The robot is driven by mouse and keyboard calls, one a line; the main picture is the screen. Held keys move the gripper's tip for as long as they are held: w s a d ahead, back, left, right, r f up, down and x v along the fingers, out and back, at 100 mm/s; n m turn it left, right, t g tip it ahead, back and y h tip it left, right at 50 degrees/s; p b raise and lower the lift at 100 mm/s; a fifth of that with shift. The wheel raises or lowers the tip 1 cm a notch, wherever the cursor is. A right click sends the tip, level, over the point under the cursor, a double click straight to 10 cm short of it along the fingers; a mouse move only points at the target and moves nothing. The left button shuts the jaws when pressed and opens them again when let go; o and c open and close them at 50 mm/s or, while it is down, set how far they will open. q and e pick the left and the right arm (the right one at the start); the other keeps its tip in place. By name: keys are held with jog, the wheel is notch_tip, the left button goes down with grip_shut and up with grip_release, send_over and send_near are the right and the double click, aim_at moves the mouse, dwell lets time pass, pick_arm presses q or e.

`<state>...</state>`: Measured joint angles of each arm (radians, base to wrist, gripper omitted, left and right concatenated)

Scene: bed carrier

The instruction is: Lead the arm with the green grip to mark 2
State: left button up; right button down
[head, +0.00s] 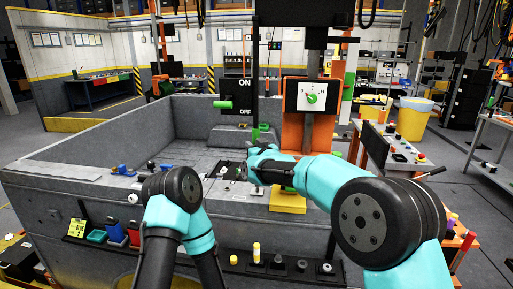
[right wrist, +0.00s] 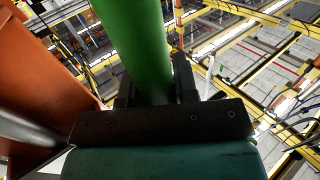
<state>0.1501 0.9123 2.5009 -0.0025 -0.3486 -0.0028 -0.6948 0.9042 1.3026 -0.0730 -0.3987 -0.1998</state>
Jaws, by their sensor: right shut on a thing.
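My right gripper (head: 262,160) is at the middle of the bench, left of the orange post (head: 290,132). The green grip (head: 262,132) shows just above it. In the right wrist view, the thick green grip (right wrist: 137,45) runs down between the two dark fingers of my right gripper (right wrist: 156,92), which is shut on it. The arm that carries the grip is mostly hidden behind my gripper. I cannot make out a mark 2. My left arm shows at lower left in the head view, but its gripper is not in view.
A dial (head: 311,97) with a green centre is on the orange post. A yellow block (head: 288,202) stands below it. Small coloured bins (head: 115,232) line the grey bench front.

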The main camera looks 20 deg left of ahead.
jog(key=c, duration=0.9)
grip_release()
jog(key=shift+d, duration=0.1)
jog(key=v, duration=1.7)
jog(key=shift+s+d, duration=0.1)
jog(key=shift+d, duration=0.1)
